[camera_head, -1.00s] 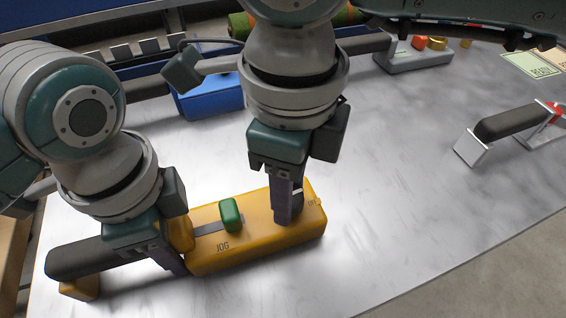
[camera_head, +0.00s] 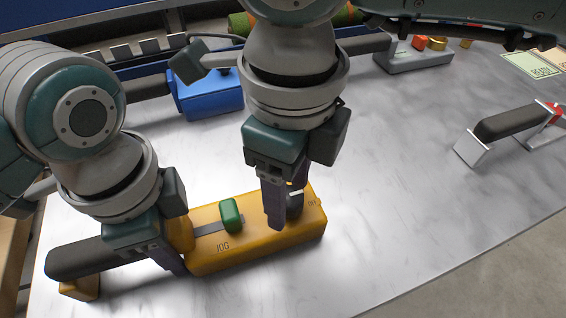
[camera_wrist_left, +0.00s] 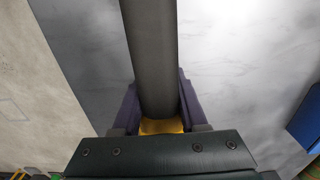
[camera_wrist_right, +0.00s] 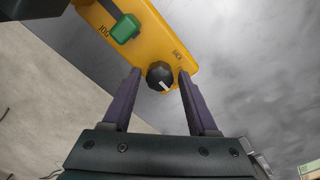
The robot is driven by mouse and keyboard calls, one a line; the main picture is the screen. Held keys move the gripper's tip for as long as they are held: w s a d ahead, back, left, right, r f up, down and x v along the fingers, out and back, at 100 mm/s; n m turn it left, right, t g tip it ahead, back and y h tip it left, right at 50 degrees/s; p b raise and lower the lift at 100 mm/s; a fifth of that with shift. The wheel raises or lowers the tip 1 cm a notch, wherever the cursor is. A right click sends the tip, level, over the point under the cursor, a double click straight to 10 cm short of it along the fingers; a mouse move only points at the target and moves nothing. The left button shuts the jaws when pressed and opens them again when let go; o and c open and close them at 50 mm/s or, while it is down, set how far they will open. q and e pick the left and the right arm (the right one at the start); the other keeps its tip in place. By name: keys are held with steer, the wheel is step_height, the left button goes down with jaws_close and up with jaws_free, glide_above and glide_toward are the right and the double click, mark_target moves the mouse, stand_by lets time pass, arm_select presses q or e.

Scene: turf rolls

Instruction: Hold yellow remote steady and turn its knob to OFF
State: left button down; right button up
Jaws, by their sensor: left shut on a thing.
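The yellow remote (camera_head: 258,238) lies on the grey table, with a green button (camera_head: 230,215) and the word JOG on it. Its dark bar handle (camera_head: 80,258) sticks out to the left. My left gripper (camera_head: 180,262) is shut on this handle (camera_wrist_left: 150,50) near the body. The black knob (camera_wrist_right: 160,75) has a white pointer mark, directed down and slightly right in the right wrist view. My right gripper (camera_wrist_right: 159,72) is open, with its fingers either side of the knob and small gaps visible.
A blue box (camera_head: 208,97) with a dark handle stands behind the remote. A grey unit (camera_head: 415,60) with coloured parts is at the back right. Another dark-handled device (camera_head: 510,122) is at the right. The table right of the remote is clear.

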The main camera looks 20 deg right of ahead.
mark_target(289, 196)
steer(key=shift+o, duration=0.7)
step_height(289, 196, up, 12)
arm_select(q)
steer(key=shift+c, duration=1.8)
jaws_free()
steer(key=shift+r, duration=0.1)
